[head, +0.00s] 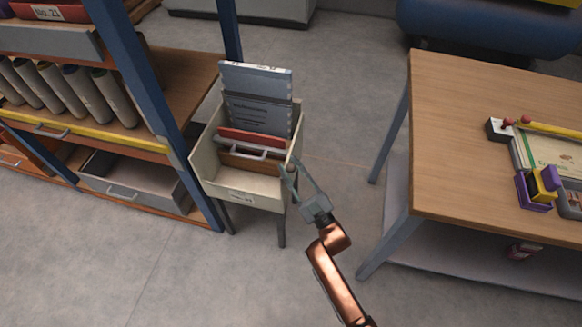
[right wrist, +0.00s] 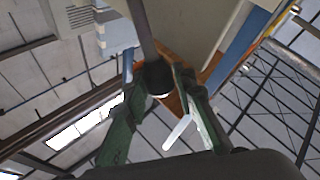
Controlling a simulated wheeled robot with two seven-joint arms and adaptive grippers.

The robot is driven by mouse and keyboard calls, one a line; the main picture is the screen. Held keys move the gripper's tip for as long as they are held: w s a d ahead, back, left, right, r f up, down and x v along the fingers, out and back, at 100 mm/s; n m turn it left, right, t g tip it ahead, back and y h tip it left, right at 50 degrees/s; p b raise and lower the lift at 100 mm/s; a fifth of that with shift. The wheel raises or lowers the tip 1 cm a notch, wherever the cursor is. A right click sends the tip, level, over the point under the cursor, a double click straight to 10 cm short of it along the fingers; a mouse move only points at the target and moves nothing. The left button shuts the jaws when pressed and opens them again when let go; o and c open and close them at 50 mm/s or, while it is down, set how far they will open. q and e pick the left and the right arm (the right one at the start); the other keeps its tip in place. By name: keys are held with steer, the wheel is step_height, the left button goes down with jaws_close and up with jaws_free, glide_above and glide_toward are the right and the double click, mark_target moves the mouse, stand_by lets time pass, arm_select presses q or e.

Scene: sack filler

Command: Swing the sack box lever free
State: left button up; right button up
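The pale sack box (head: 268,190) stands on legs between the shelf and the table, with upright grey folders and a red-brown one inside. My right gripper (head: 293,172) is at its right front corner. In the right wrist view a lever, a grey rod (right wrist: 141,28) with a dark round knob (right wrist: 156,74), comes down between the two green fingers of my right gripper (right wrist: 155,68). The fingers are spread on either side of the knob, with a small gap on its left; contact on the right is unclear. My left gripper is not in view.
A blue-posted shelf (head: 145,85) with binders and drawers stands close on the left. A wooden table (head: 450,150) with a tray and small purple and yellow parts stands on the right. Bare floor (head: 345,100) lies between the sack box and the table.

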steer(key=o, duration=0.3)
step_height(320, 180, up, 10)
steer(key=shift+r, duration=0.1)
stand_by(0.5)
steer(key=shift+c, duration=0.4)
